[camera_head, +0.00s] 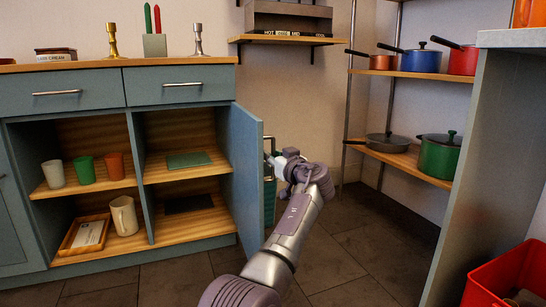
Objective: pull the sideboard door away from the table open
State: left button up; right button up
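The blue-grey sideboard (70,88) stands at the left with a wooden top. Its door (248,165) is hinged at the sideboard's right end and stands wide open, swung out toward me, its inner face showing. My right gripper is not in view.
Open compartments hold cups (85,170), a pitcher (124,216) and a tray (70,248). A shelf rack (408,74) with pots stands at the back right. A counter (512,38) and red bin (508,275) stand at the right. Dark floor (350,245) between is clear.

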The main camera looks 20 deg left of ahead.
pick_arm(q)
jog(key=shift+d, duration=0.1)
jog(key=v, duration=0.7)
jog(key=shift+s, duration=0.2)
jog(key=shift+d, duration=0.1)
